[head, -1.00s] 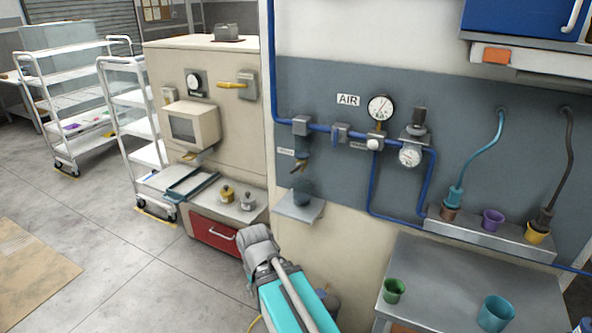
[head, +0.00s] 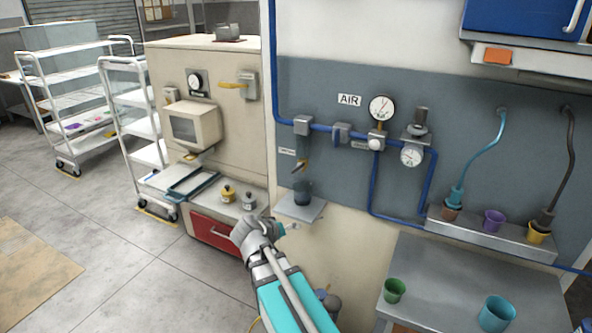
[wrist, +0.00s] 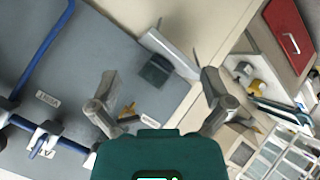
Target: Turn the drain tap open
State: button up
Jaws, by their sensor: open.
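The yellow handle also shows in the wrist view (wrist: 127,110), beside the left finger. A dark cup (head: 302,192) stands on a small bracket shelf (head: 313,211) below the tap; the cup also shows in the wrist view (wrist: 155,70). My gripper (head: 281,228) is below and left of the shelf in the head view. In the wrist view my gripper (wrist: 157,82) is open, fingers wide apart, with nothing held.
Pressure gauges (head: 381,108) and a regulator sit on the pipe to the right. A beige machine (head: 225,130) with a red drawer (head: 212,233) stands left. A grey table (head: 440,285) with cups stands at lower right. Floor at left is mostly clear.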

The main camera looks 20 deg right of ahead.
aim_at(296, 170)
jog(key=w+r+n+t+h, duration=0.1)
jog(key=w+r+t+h, duration=0.3)
jog(key=r, duration=0.7)
jog(key=shift+w+t, duration=1.1)
jog(key=shift+w, duration=0.5)
jog(key=x, duration=1.3)
jog(key=shift+w+d+r, duration=0.15)
jog(key=shift+d+r, duration=0.05)
jog(key=shift+d, duration=0.2)
jog(key=c, duration=0.9)
jog(key=shift+a, duration=0.1)
